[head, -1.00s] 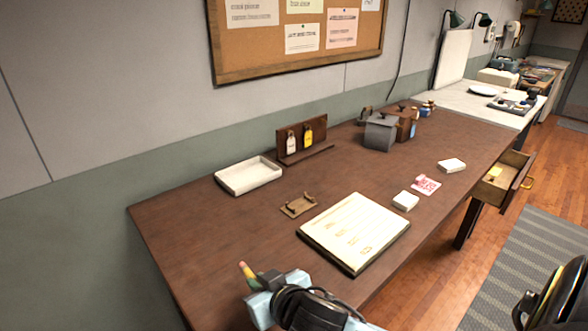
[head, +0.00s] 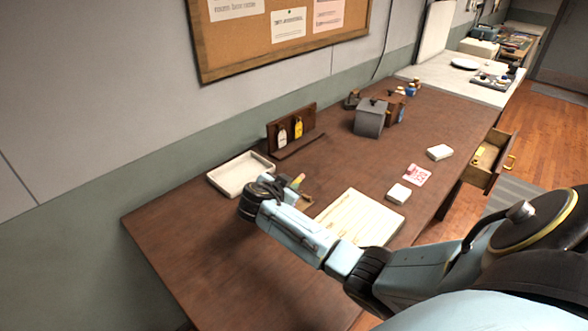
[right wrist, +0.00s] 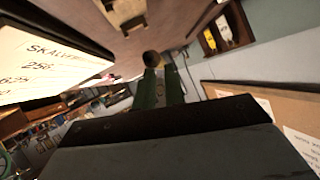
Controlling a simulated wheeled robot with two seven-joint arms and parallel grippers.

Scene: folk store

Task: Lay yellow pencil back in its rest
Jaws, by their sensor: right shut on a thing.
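The yellow pencil (head: 298,181) shows its coloured end above my right gripper (head: 289,188) in the head view. My right gripper is shut on it and holds it over the table near the wooden rest (head: 308,199). The arm hides most of the rest. In the right wrist view the fingers (right wrist: 160,85) close on the pencil, whose round dark end (right wrist: 151,58) faces the camera. The rest (right wrist: 122,12) shows at the top there, apart from the pencil. My left gripper is not in view.
A white tray (head: 240,174) lies left of the gripper. A wooden stand (head: 290,131) with tags is behind it. An open ledger (head: 360,216) lies right of the rest, partly behind my arm. White blocks, a pink card (head: 417,174) and a grey box (head: 370,118) stand farther right.

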